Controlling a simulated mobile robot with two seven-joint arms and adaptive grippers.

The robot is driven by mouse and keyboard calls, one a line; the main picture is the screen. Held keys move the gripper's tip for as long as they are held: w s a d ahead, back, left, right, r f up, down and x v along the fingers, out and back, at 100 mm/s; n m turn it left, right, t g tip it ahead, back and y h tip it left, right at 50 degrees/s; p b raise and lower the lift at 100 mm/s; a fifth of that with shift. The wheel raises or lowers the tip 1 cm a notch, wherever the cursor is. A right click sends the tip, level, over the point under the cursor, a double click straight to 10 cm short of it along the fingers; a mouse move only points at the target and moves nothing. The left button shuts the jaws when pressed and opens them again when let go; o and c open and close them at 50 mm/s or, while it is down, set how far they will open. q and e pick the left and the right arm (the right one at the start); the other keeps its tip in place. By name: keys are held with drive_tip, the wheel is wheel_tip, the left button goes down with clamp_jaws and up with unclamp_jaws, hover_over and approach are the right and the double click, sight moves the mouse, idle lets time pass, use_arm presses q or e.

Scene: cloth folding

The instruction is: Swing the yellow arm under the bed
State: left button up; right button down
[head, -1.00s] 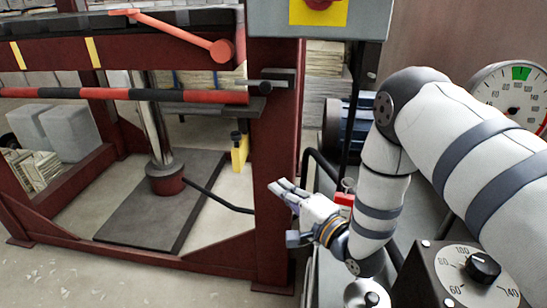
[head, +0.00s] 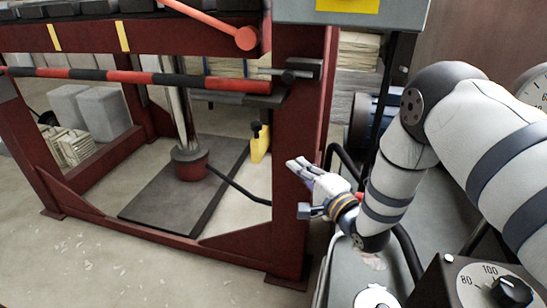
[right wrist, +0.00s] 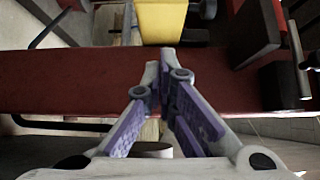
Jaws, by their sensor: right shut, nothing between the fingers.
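The yellow arm (head: 260,147) is a small upright yellow piece with a black knob on top, seen behind the dark red frame's right post (head: 292,215), to the left of that post. In the right wrist view a yellow block (right wrist: 161,22) shows at the top, beyond a dark red beam. The bed is not clearly identifiable; a dark slatted top (head: 85,28) spans the frame. My right gripper (head: 299,167) is in front of the right post, to the right of the yellow arm. Its fingers (right wrist: 164,62) are closed together and empty. My left gripper is out of view.
A red-and-black striped bar (head: 150,78) crosses the frame's front. An orange lever (head: 215,22) lies above it. A dark plate (head: 175,195) with a cylinder (head: 188,163) stands on the floor inside. A dial box (head: 480,285) is at lower right. The floor at front left is clear.

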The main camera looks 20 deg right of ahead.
sight(263, 146)
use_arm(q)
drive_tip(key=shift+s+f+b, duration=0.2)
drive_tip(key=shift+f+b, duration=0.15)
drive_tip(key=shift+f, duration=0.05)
use_arm(e)
drive_tip(key=shift+w+a, duration=0.7)
drive_tip(key=shift+w, duration=0.4)
drive_tip(key=shift+w+a, duration=0.65)
drive_tip(key=shift+w, duration=0.5)
drive_tip(key=shift+w+a, duration=0.7)
drive_tip(key=shift+w, duration=0.4)
drive_tip(key=shift+a, duration=0.1)
